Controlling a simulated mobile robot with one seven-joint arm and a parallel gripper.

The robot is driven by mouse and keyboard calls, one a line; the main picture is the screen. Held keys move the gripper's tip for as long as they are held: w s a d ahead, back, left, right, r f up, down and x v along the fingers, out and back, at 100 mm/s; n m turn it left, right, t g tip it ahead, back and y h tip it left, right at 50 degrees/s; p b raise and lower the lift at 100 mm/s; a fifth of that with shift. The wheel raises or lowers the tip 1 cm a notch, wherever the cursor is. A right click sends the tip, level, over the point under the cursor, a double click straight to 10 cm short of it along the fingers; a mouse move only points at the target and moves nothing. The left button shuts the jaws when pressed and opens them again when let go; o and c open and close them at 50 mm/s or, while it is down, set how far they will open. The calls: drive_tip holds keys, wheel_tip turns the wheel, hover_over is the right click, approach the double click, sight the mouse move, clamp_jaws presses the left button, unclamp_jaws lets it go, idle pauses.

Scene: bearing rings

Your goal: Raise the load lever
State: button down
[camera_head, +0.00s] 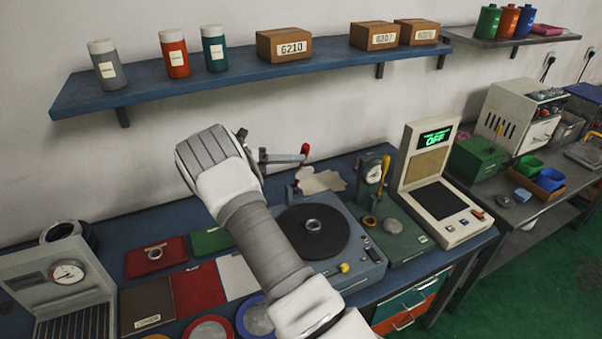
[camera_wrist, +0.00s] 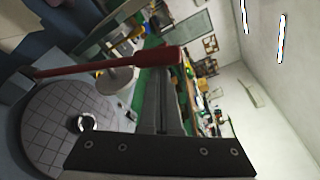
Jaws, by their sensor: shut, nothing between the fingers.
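The load lever, a red handle (camera_head: 305,150), stands nearly upright at the back left of a grey machine (camera_head: 358,262) with a black round turntable (camera_head: 312,228). A metal bearing ring (camera_head: 313,225) lies on the turntable. My gripper (camera_head: 298,158) is shut and empty, with its fingertips beside the lever's upper end. In the wrist view the red lever (camera_wrist: 105,64) crosses the picture by the tips of my shut fingers (camera_wrist: 160,85). I cannot tell whether they touch. The ring (camera_wrist: 86,123) shows on the turntable there.
A green gauge stand (camera_head: 373,170) and a beige tester reading OFF (camera_head: 436,137) stand to the right. A blue shelf (camera_head: 220,84) with bottles and boxes hangs above. Red and green trays (camera_head: 157,258) lie at left. My arm hides part of the bench.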

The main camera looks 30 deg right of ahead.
drive_tip(key=w+r+b, duration=0.2)
drive_tip(key=w, duration=0.5)
drive_tip(key=shift+w+d, duration=0.2)
drive_tip(key=shift+w, duration=0.05)
drive_tip(key=shift+w+r, duration=0.15)
drive_tip(key=shift+w, duration=0.05)
drive_tip(key=shift+r, duration=0.3)
idle(0.6)
drive_tip(key=s+d+r+b, duration=0.3)
drive_tip(key=s+d+r, duration=0.5)
drive_tip(key=s+r, duration=0.1)
drive_tip(key=shift+r, duration=0.45)
